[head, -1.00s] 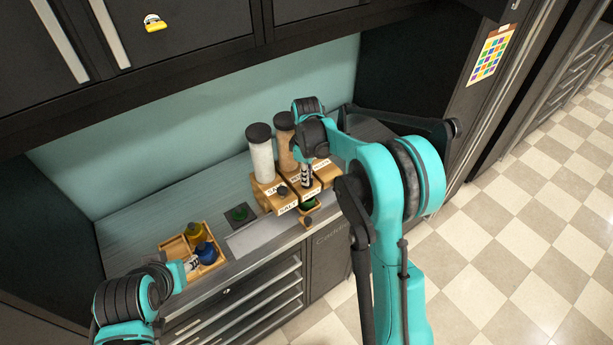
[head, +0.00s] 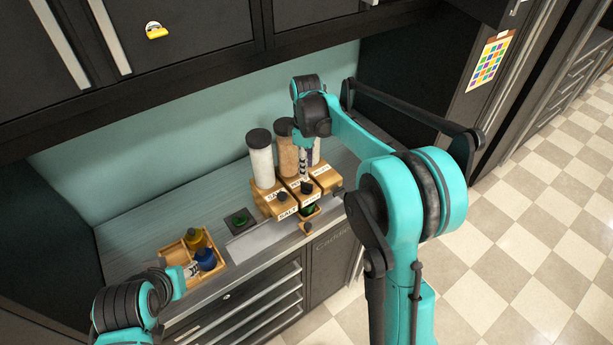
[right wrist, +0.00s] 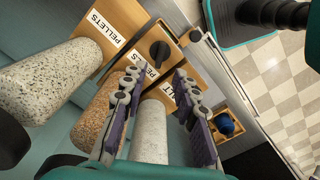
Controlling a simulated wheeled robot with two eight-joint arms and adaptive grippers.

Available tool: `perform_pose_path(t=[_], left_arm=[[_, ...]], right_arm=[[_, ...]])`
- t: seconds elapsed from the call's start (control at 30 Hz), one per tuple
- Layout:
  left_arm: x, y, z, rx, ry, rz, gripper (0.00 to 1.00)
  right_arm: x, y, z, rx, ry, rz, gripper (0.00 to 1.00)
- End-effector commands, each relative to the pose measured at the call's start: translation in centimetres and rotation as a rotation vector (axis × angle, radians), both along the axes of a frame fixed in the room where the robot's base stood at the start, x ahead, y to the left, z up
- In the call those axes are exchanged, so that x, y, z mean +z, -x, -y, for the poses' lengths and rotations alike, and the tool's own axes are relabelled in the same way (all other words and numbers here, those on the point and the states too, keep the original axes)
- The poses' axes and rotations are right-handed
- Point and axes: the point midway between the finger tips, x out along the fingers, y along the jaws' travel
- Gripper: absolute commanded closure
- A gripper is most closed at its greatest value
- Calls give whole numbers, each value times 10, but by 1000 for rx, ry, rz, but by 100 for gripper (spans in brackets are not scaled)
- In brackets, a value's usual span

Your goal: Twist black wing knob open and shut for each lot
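Three wooden dispensers stand side by side on the counter, with tall cylinders: a white one (head: 261,160), a brown one (head: 287,158) and one partly hidden behind my arm. Black wing knobs sit on their fronts: the left knob (head: 282,196) and the middle knob (head: 307,187). The middle knob also shows in the right wrist view (right wrist: 160,53), just beyond my fingertips. My right gripper (right wrist: 158,78) is open and empty, its fingers apart above the middle dispenser. My left gripper (head: 191,269) is beside the wooden caddy (head: 168,254); its fingers are too small to judge.
The caddy holds a yellow bottle (head: 194,238) and a blue bottle (head: 206,259). A dark square pad with a green piece (head: 239,218) lies left of the dispensers. A green item (head: 308,210) sits below the middle dispenser. Cabinets hang above the counter.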

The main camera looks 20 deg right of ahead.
Motion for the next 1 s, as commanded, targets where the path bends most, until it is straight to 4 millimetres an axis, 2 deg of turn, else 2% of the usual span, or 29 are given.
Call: perform_pose_path(t=[0.1,0.23,0.77,1.0], left_arm=[[0,0,0,0,0,0,60],[0,0,0,0,0,0,60],[2,0,0,0,0,0,60],[13,0,0,0,0,0,60]], right_arm=[[22,0,0,0,0,0,71],[37,0,0,0,0,0,71],[45,0,0,0,0,0,71],[60,0,0,0,0,0,71]])
